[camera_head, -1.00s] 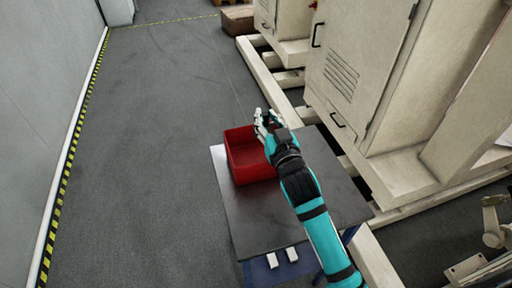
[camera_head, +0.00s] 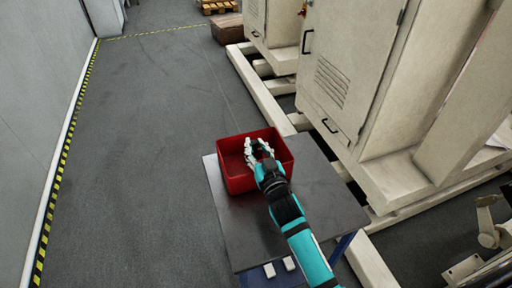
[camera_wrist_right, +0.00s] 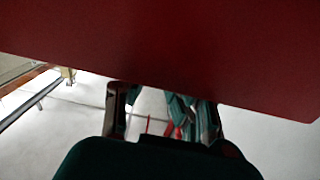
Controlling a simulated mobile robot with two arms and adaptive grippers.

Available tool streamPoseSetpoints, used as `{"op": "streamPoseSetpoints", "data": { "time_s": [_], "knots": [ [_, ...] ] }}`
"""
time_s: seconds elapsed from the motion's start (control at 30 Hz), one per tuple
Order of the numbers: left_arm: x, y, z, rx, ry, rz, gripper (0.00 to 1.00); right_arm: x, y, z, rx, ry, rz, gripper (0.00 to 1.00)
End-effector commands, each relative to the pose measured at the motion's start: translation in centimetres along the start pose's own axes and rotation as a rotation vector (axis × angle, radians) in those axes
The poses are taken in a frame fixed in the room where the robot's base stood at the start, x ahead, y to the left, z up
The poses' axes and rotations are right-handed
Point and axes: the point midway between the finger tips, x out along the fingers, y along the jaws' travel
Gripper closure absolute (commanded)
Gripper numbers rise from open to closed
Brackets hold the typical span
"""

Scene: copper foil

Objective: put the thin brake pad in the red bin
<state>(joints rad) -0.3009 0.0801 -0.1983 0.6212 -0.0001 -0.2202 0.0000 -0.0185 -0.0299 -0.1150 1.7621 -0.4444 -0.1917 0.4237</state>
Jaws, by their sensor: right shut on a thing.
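The red bin (camera_head: 238,184) stands open on the dark table top in the head view. My right gripper (camera_head: 258,147) is over the bin's opening, its pale fingers bent inward. In the right wrist view a broad dark red surface (camera_wrist_right: 190,50), apparently the bin's wall, fills the top, and my right gripper (camera_wrist_right: 165,115) shows below it. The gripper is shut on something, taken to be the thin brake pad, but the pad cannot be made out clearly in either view. My left gripper is not in view.
The dark table (camera_head: 325,205) has bare room right of the bin. Two small white pieces (camera_head: 279,267) are at its near edge. Pale cabinets (camera_head: 350,80) on a beam frame stand to the right. Open grey floor (camera_head: 140,150) lies left, bounded by a yellow-black stripe.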

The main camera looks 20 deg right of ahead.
Motion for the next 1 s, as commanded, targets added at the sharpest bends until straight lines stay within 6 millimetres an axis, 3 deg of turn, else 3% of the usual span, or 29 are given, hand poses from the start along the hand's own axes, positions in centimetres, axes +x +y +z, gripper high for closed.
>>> {"op": "streamPoseSetpoints", "data": {
  "time_s": [0.6, 0.63, 0.77, 0.8, 1.0],
  "knots": [
    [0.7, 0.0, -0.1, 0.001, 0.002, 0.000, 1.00, 0.0, 0.0, 1.1, 0.001, 0.001, 0.000, 1.00],
    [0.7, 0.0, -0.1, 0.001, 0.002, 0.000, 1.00, 0.0, 0.0, 1.2, 0.000, -0.002, 0.001, 0.76],
    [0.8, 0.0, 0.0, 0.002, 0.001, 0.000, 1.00, 0.0, 0.0, 1.4, 0.000, -0.004, 0.001, 0.59],
    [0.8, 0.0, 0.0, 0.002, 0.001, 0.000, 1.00, 0.0, 0.0, 1.4, 0.000, -0.005, 0.000, 0.55],
    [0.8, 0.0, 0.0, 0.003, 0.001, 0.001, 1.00, -0.1, 0.0, 1.5, 0.000, -0.007, 0.000, 0.55]
  ]
}}
